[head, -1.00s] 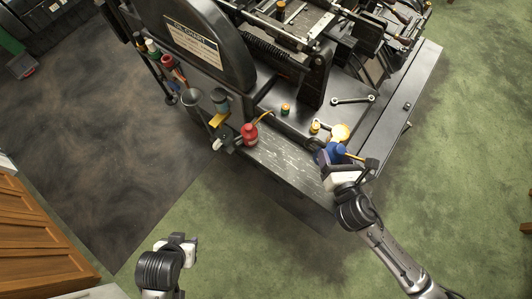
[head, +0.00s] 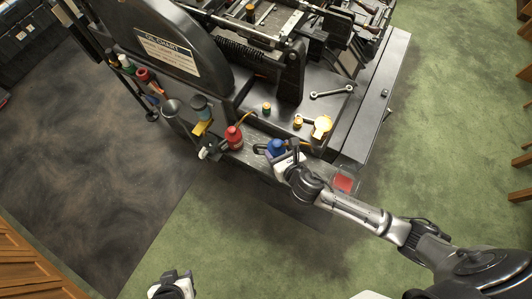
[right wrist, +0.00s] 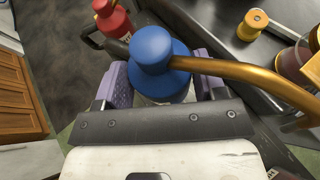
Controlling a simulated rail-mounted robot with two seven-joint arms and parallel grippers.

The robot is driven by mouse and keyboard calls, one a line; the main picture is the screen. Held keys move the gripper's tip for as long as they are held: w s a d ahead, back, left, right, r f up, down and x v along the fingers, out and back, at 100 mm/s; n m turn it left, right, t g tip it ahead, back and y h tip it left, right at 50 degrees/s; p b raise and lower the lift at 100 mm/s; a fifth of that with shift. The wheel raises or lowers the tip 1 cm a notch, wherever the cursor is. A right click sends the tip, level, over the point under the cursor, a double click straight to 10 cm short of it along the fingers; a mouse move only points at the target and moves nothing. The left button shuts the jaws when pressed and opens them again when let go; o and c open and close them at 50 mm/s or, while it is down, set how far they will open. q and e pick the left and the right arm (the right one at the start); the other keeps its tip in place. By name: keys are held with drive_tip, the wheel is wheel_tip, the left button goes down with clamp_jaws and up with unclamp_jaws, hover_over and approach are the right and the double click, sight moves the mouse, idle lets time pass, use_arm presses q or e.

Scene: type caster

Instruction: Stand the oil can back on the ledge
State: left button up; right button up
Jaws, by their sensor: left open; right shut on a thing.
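The blue oil can (head: 276,147) with a long brass spout is at the front ledge (head: 258,168) of the machine. My right gripper (head: 282,156) is shut on it. In the right wrist view the purple finger pads (right wrist: 160,88) are on both sides of the blue can (right wrist: 155,50), and its spout points right. The can looks roughly upright; I cannot tell whether its base touches the ledge. A red oil can (head: 233,137) stands on the ledge just left of it. My left gripper (head: 176,278) is open and empty, low over the floor.
A red square patch (head: 343,183) marks the ledge's right end. A funnel (head: 171,107) and several bottles sit left. The ledge right of my gripper looks clear.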

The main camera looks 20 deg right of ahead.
drive_tip(key=w+a+f, duration=0.1)
drive_tip(key=w, duration=0.1)
drive_tip(key=w+a+f, duration=0.1)
drive_tip(key=shift+w+a+f+b, duration=0.3)
drive_tip(key=shift+b, duration=0.05)
drive_tip(key=shift+f+b, duration=0.55)
drive_tip(key=shift+f, duration=1.45)
drive_tip(key=shift+f, duration=0.2)
drive_tip(key=o, duration=1)
